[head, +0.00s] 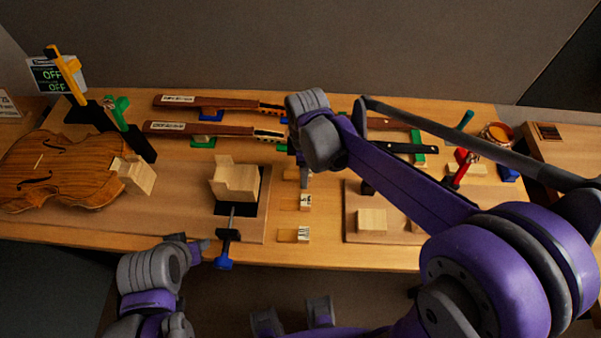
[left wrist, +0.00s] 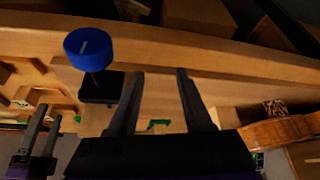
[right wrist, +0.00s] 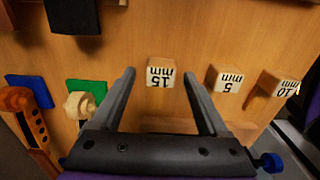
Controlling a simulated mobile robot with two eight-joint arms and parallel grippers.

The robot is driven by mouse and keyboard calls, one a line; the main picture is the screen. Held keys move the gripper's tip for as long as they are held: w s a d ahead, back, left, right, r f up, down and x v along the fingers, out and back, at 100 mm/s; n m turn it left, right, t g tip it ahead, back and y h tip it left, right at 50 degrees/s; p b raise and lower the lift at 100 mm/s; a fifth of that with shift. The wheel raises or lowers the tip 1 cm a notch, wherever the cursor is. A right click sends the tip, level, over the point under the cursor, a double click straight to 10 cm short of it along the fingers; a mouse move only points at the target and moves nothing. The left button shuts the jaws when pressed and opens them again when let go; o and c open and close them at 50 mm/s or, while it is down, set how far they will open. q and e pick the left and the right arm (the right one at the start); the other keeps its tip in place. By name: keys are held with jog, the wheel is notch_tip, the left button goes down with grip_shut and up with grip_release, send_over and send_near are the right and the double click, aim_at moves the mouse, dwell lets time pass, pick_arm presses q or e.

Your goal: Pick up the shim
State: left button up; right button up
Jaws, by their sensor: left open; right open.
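Three small pale wooden shims show in the right wrist view: one marked 15 mm (right wrist: 160,73), one marked 5 mm (right wrist: 226,79) and one marked 10 mm (right wrist: 280,84). In the head view the 5 mm shim (head: 304,203) and the 10 mm shim (head: 293,235) lie in a column on the bench; the 15 mm one is partly hidden by my right arm. My right gripper (right wrist: 159,79) is open, its fingers either side of the 15 mm shim in that view; contact cannot be told. My left gripper (left wrist: 160,74) is open and empty by the bench's front edge.
A clamp with a blue knob (left wrist: 88,47) sticks out at the front edge near my left gripper. A wooden block (head: 235,183) stands above it. A violin body (head: 65,165) lies at left, two necks (head: 200,129) at the back. A board (head: 400,236) with blocks is at right.

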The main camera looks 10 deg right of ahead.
grip_shut()
jog(key=shift+r, duration=0.1)
dwell(0.3)
